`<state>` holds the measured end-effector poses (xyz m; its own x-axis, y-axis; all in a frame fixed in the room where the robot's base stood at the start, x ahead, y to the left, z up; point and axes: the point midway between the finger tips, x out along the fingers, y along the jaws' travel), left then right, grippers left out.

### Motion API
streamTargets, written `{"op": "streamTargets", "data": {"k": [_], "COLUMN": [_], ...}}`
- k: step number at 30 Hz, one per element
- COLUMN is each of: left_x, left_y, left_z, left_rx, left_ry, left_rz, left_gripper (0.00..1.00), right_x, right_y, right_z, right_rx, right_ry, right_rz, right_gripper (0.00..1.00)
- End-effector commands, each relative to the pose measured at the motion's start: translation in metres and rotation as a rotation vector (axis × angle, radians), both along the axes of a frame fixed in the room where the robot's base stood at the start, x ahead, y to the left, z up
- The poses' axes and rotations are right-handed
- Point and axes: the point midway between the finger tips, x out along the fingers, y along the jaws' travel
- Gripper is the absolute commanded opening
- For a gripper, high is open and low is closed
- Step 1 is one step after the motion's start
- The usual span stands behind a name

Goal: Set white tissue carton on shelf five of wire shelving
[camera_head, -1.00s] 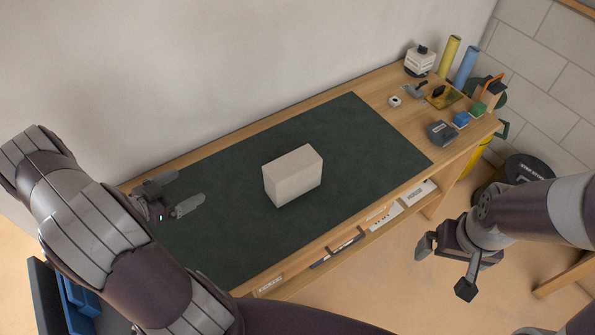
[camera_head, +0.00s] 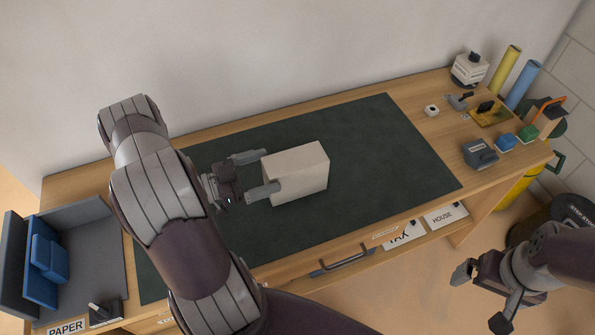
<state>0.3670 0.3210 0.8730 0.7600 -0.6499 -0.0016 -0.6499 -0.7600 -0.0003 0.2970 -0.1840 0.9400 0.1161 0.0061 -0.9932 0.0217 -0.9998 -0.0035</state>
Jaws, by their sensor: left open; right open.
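The white tissue carton (camera_head: 299,174) is a plain off-white box standing on the dark green mat (camera_head: 385,140) of the wooden workbench. My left gripper (camera_head: 264,172) is open at the carton's left side. Its two fingers point right, the far one near the carton's upper left edge and the near one in front of its left lower face. I cannot tell whether they touch it. My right gripper (camera_head: 483,296) is open and empty, low at the right, off the bench's front edge. The wire shelving is not in view.
A grey tray with blue items (camera_head: 47,259) is at the bench's left end. A small white machine (camera_head: 469,69), yellow and blue rolls (camera_head: 522,85), a dark grey box (camera_head: 479,153) and small blocks stand at the right end. A black bin (camera_head: 575,208) is on the floor.

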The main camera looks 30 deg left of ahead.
Motion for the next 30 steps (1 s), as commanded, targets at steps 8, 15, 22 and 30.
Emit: {"op": "streamTargets", "data": {"k": [8, 15, 22, 30], "left_x": [0.033, 0.042, 0.042, 0.042], "left_y": [-0.030, -0.036, -0.036, -0.035], "left_z": [0.001, -0.001, -0.001, 0.000], "left_rx": [-0.001, -0.001, 0.000, 0.001], "left_ry": [0.001, 0.001, 0.001, 0.001], "left_rz": [-0.004, 0.001, 0.001, 0.001], "left_gripper": [1.00, 1.00, 0.48, 0.24], "right_x": [0.000, 0.000, 0.000, 0.000], "right_y": [0.000, 0.000, 0.000, 0.000], "right_z": [0.007, 0.007, 0.007, 0.007], "right_rx": [0.000, 0.000, 0.000, 0.000], "right_ry": [0.000, 0.000, 0.000, 0.000], "right_rz": [0.000, 0.000, 0.000, 0.000], "right_gripper": [1.00, 1.00, 1.00, 1.00]}}
